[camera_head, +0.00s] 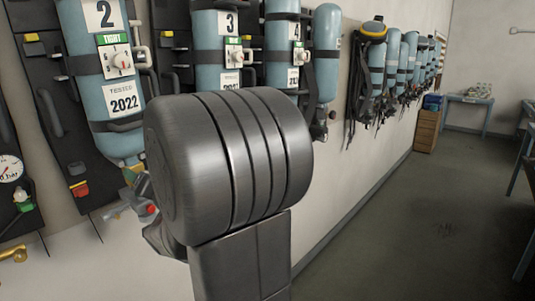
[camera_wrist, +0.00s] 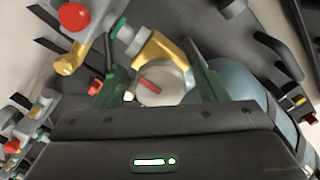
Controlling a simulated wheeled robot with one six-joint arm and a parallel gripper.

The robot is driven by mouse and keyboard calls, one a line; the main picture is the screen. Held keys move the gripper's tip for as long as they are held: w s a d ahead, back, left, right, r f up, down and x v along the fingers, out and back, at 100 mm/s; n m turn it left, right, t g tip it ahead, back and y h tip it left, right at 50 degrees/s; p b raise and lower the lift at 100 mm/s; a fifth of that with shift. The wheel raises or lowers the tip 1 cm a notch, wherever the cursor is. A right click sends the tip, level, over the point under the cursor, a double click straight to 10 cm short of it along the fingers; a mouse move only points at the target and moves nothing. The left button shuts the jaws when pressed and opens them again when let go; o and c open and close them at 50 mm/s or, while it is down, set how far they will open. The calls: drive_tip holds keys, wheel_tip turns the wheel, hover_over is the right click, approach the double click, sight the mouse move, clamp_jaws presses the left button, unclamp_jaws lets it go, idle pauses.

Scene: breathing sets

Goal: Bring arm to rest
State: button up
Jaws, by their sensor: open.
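My gripper (camera_wrist: 158,78) shows in the wrist view, its two dark green fingers apart. Between them in the picture is a round silver knob or dial (camera_wrist: 163,83) with a red mark. A brass fitting (camera_wrist: 165,50) curves just above it, and a blue-grey cylinder (camera_wrist: 235,82) lies to the right. I cannot tell whether the fingers touch the knob. In the head view my dark arm joint fills the middle and hides most of the gripper. It stands in front of the breathing sets, near cylinder 2 (camera_head: 85,25) and cylinder 3 (camera_head: 215,55).
Cylinder 4 (camera_head: 285,45) and more sets hang along the wall to the right. A pressure gauge (camera_head: 10,168) is at the far left. A wooden crate (camera_head: 427,131) and a table (camera_head: 468,101) stand farther back. The floor (camera_head: 420,215) at right is clear.

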drive_tip(key=shift+a, duration=0.1)
idle(0.3)
drive_tip(key=b+v, duration=0.2)
drive_tip(key=v, duration=1.2)
drive_tip(key=p+x, duration=0.2)
drive_tip(key=x, duration=1.2)
drive_tip(key=shift+w+a, duration=0.15)
drive_tip(key=shift+f+n, duration=0.15)
drive_tip(key=shift+n, duration=0.25)
drive_tip(key=shift+d+n+b, duration=0.2)
drive_tip(key=shift+n+b, duration=0.1)
drive_tip(key=shift+n, duration=0.6)
drive_tip(key=n, duration=0.5)
drive_tip(key=b+v, duration=0.1)
drive_tip(key=v, duration=1)
drive_tip(key=shift+b, duration=0.35)
